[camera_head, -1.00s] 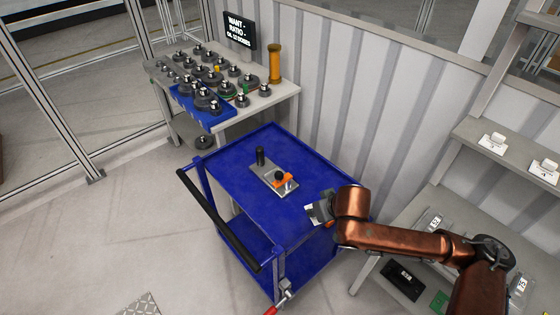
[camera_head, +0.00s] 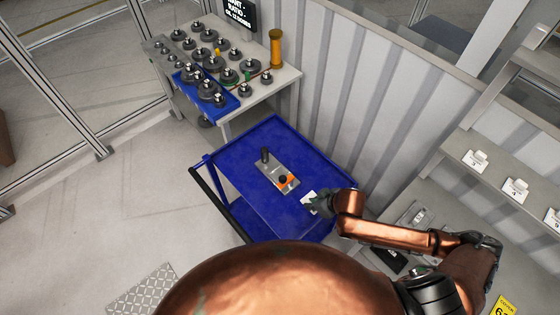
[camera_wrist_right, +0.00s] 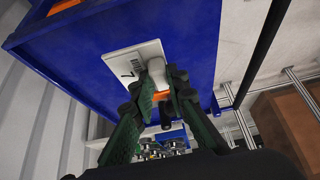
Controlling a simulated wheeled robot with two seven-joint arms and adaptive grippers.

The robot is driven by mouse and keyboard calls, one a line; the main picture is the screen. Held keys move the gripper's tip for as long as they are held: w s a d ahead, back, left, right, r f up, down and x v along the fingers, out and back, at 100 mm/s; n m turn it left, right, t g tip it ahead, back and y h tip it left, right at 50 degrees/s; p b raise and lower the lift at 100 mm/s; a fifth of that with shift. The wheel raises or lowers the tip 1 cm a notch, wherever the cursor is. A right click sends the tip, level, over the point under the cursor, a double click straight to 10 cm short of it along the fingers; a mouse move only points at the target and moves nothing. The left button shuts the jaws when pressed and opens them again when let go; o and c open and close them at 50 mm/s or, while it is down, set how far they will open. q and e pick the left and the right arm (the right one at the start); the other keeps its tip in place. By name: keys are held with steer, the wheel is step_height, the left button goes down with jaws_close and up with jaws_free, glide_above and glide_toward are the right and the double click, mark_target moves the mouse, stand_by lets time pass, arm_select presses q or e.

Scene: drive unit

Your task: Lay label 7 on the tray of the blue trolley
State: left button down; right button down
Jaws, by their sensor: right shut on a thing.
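Label 7, a white card with a black 7 and a pale grip block, shows in the right wrist view (camera_wrist_right: 128,66). It also shows in the head view (camera_head: 309,199), over the front right part of the tray. My right gripper (camera_wrist_right: 160,92) is shut on the label's block; in the head view the gripper (camera_head: 319,203) is just right of the card. The blue trolley's tray (camera_head: 245,170) lies under the label. I cannot tell whether the card touches the tray. My left gripper is out of view.
A grey plate with a black post and an orange part (camera_head: 277,175) lies mid-tray. Bare tray surrounds it. Behind stands a table (camera_head: 262,107) with several gear parts. Shelves at right hold white labels (camera_head: 515,189). A large copper part of mine fills the bottom.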

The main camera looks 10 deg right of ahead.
steer(key=w+d+f+p, duration=0.1)
steer(key=w+f, duration=0.2)
steer(key=w, duration=0.1)
steer(key=w+d+f, duration=0.2)
steer(key=w+f, duration=0.1)
steer(key=w, duration=0.1)
steer(key=w+d+f+p, duration=0.1)
steer(key=w+d+f, duration=0.1)
steer(key=w, duration=0.1)
steer(key=shift+w+f+p, duration=0.3)
steer(key=shift+w+f, duration=0.1)
steer(key=shift+w+d+f, duration=0.25)
steer(key=shift+w+f, duration=0.1)
steer(key=shift+f, duration=1.75)
steer(key=c, duration=2.3)
jaws_free()
steer(key=shift+f, duration=0.15)
steer(key=shift+c, duration=0.2)
steer(key=o, duration=0.4)
steer(key=shift+o, duration=0.2)
